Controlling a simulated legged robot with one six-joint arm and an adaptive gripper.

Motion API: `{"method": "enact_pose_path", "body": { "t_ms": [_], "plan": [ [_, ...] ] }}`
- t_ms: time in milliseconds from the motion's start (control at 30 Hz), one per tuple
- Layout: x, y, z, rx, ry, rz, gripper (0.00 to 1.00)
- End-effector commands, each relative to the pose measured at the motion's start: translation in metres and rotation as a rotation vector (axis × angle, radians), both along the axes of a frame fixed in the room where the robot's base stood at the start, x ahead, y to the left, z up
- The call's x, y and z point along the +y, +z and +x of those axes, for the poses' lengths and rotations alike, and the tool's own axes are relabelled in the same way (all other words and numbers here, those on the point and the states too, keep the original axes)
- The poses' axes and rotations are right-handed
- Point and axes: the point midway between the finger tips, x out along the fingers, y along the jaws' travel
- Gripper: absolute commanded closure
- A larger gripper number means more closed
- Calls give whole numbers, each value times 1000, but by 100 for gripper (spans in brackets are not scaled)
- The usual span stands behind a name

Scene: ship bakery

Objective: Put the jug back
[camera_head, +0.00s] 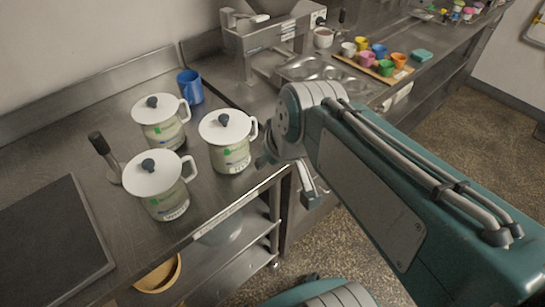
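Three pale jugs with white lids, dark knobs and green labels stand upright on the steel counter (60,165). One jug (162,128) is at the back, one (231,150) is at the right near the counter's edge, and one (160,190) is at the front. What seems to be my gripper (309,187) is just past the counter's edge, to the right of the right-hand jug and apart from it. My arm partly hides it, and its fingers cannot be made out. No jug is visibly held.
A dark board (50,245) lies at the left. Behind my arm are a steel machine (265,45), metal trays (308,69) and colourful cups. A yellow bowl (158,276) sits below.

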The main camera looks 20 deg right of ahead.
Motion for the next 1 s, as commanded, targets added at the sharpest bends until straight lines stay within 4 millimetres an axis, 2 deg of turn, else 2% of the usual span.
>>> {"method": "enact_pose_path", "body": {
  "t_ms": [33, 100, 233, 1000],
  "plan": [
    [2, -1, -15, -6, -18, -6, 51],
    [2, -3, -30, -8, -52, -13, 51],
    [1, -7, -46, -10, -93, -17, 51],
    [1, -8, -48, -10, -102, -18, 51]
  ]
}}
